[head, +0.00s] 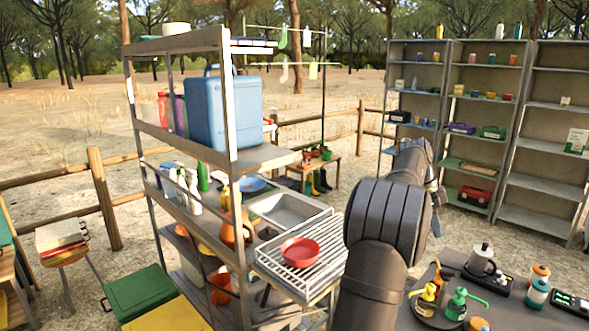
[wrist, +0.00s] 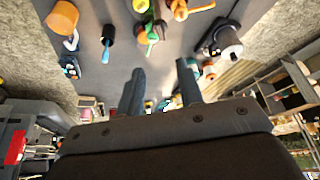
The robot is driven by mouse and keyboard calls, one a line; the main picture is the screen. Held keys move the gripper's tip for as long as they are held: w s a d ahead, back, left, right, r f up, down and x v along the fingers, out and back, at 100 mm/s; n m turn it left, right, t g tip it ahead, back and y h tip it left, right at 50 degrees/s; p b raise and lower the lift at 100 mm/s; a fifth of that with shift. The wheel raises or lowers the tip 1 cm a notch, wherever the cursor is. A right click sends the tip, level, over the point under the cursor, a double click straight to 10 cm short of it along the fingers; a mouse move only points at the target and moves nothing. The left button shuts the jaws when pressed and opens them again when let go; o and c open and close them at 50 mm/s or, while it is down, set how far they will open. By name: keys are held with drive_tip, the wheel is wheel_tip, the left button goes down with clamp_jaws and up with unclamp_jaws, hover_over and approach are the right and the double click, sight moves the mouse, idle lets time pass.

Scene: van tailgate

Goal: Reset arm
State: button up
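My gripper (wrist: 161,82) shows in the wrist view with its two dark fingers apart and nothing between them. The wrist view looks upside down, with a dark table top (wrist: 110,75) and its items beyond the fingertips. In the head view my dark arm rises from the bottom centre, and its rounded joint hides part of the scene. Only a small part of the arm's far end shows right of that joint; the fingers cannot be made out there.
A metal rack (head: 237,170) with a blue cooler (head: 222,110) stands left of my arm. A red bowl (head: 300,251) sits on a wire rack (head: 272,262). The dark table (head: 519,308) at lower right holds a moka pot (head: 481,260), bottles and jars. Tall shelves (head: 546,107) stand behind.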

sight(447, 272)
drive_tip(key=x, duration=1.4)
drive_tip(key=shift+s+d+f, duration=0.1)
drive_tip(key=shift+d+f, duration=0.1)
drive_tip(key=shift+f, duration=0.05)
drive_tip(key=shift+s+r+n+t, duration=0.1)
drive_tip(key=shift+n+t, duration=0.2)
drive_tip(key=shift+n, duration=0.6)
drive_tip(key=n, duration=0.2)
drive_tip(key=n+t, duration=0.1)
drive_tip(key=shift+s+n+t, duration=0.15)
drive_tip(key=shift+n+t, duration=0.15)
drive_tip(key=shift+n, duration=0.1)
drive_tip(key=shift+s+d+n+t+y, duration=0.15)
drive_tip(key=shift+n+t, duration=0.2)
drive_tip(key=shift+n, duration=0.65)
drive_tip(key=shift+a+n+t+y, duration=0.15)
drive_tip(key=shift+n+t, duration=0.2)
drive_tip(key=shift+n, duration=0.65)
drive_tip(key=shift+d, duration=0.1)
